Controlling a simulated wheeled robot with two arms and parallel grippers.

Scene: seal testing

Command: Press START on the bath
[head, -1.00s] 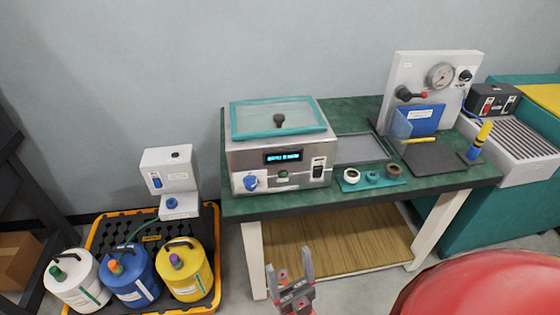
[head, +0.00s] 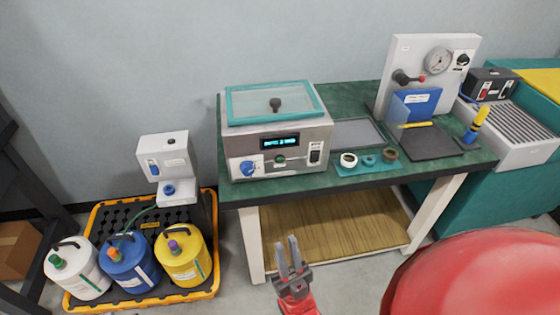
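The bath (head: 277,130) is a steel box with a teal-rimmed clear lid (head: 275,102) that is closed, with a black knob on top. Its front panel carries a lit blue display (head: 281,142), a blue dial (head: 248,168), a green button (head: 280,160) and a black switch (head: 314,154). The button's label is too small to read. My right gripper (head: 289,245) is in front of the table, below the bath and apart from it. Its two fingers point up with a gap between them, and nothing is held. My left gripper is not in view.
The green table (head: 350,184) also holds a grey tray (head: 357,133), small rings on a teal mat (head: 345,170) and a gauge panel (head: 435,60). Several jugs stand in a yellow-edged spill tray (head: 200,293) at lower left. My red arm part fills the lower right.

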